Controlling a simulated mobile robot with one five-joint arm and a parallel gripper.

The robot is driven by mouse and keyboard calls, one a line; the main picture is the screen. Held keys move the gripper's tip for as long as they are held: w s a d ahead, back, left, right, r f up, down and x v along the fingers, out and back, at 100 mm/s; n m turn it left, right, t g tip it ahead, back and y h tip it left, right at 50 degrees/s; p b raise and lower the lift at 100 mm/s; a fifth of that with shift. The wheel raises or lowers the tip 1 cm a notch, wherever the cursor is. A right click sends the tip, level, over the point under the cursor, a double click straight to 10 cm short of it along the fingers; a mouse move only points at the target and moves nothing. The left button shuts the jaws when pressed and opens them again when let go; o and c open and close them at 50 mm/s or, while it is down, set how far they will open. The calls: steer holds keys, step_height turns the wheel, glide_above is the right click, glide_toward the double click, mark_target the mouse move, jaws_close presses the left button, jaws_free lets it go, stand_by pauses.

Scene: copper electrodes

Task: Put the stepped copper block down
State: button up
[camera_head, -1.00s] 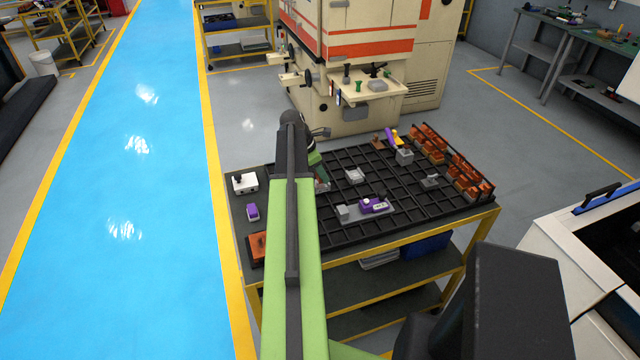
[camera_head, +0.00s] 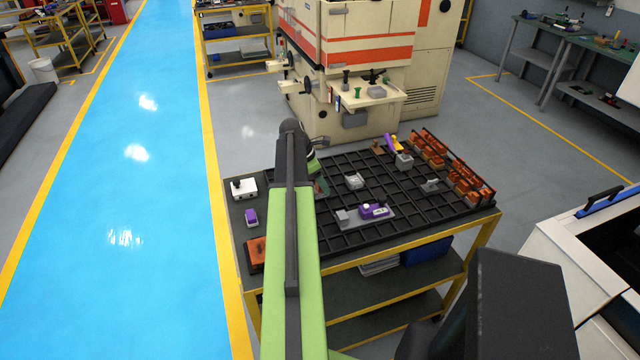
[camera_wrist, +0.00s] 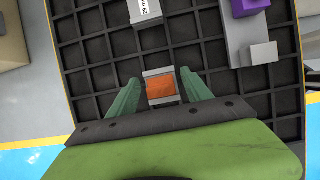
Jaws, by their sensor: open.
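The stepped copper block (camera_wrist: 162,87) shows in the wrist view as an orange face with grey ends, over the black grid tray (camera_wrist: 90,52). My gripper (camera_wrist: 161,90) is open, with one green finger on each side of the block. A narrow gap shows beside each finger. I cannot tell from this angle whether the block rests fully on the tray. In the head view my own arm hides most of my gripper and the block.
A grey plate with a purple device (camera_head: 373,210) lies right of my arm. A small grey fixture (camera_head: 354,181) stands beyond it. Copper electrodes (camera_head: 466,185) line the tray's right edge. A white box (camera_head: 244,188) and an orange block (camera_head: 256,252) are at the left.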

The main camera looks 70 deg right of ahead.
steer(key=p+v, duration=1)
steer(key=v, duration=0.2)
steer(key=shift+p, duration=0.4)
steer(key=w+a+f+m+t, duration=0.1)
steer(key=w+a+m+t, duration=0.15)
steer(key=w+a, duration=2.2)
steer(key=w+a+m+y, duration=0.2)
steer(key=a+m, duration=0.3)
steer(key=a, duration=3.6)
steer(key=shift+w+f+t+y, duration=0.4)
steer(key=shift+w+t, duration=0.05)
steer(key=shift+w, duration=0.15)
